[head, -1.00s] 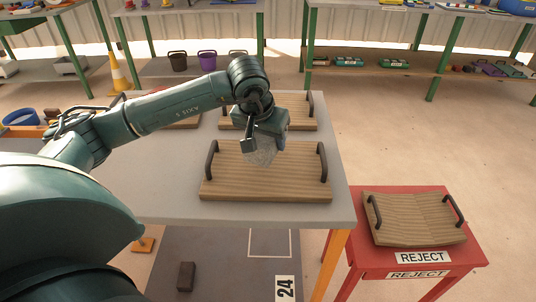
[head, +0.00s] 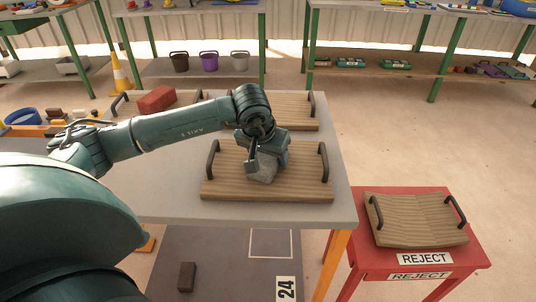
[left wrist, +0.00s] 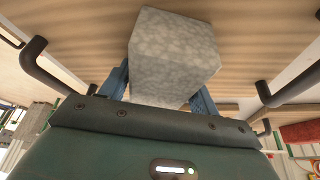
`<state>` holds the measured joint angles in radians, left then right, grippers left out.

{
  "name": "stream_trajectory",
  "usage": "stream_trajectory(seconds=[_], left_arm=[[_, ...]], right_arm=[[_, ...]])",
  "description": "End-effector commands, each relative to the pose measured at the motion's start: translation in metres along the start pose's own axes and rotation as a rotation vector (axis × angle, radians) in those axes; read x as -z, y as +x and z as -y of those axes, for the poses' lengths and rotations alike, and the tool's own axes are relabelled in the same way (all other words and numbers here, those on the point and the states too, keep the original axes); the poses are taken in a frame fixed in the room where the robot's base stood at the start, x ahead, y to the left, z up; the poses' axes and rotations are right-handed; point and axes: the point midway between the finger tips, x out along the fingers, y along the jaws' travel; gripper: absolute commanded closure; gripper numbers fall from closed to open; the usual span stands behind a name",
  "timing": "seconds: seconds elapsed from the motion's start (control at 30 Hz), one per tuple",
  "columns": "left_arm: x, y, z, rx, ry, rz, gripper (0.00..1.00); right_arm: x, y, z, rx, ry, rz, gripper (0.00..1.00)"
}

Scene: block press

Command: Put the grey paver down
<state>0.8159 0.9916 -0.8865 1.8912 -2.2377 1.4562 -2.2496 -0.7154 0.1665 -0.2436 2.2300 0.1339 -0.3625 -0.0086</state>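The grey paver (head: 262,168) is a pale, mottled block between the fingers of my left gripper (head: 266,155). The gripper is shut on it, with one finger along each side; the paver also shows in the left wrist view (left wrist: 172,55). The paver is low over the middle of the front wooden board (head: 225,188), which has a dark handle at each end. I cannot tell for sure whether it touches the board. The gripper hides the paver's upper part in the head view. My right gripper is not in view.
Another board (head: 297,108) lies behind on the same grey table (head: 180,200). A red brick (head: 156,99) rests on a board at the back left. A red REJECT stand (head: 370,270) at the right bears an empty bent board (head: 415,218).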

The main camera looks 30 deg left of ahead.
Motion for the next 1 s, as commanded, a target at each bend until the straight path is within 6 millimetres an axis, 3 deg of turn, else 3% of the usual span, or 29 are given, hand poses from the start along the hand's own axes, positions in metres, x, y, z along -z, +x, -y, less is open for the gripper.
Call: stream_trajectory(seconds=[0.17,0.53,1.0], left_arm=[[0.0,0.0,0.0,0.0,0.0,0.0,0.24],[0.002,-0.009,0.0,0.0,0.0,-0.003,0.24],[0.002,-0.102,0.0,0.001,0.001,-0.004,0.24]], right_arm=[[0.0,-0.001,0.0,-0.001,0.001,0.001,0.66],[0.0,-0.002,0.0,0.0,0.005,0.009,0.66],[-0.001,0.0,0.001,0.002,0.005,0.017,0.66]])
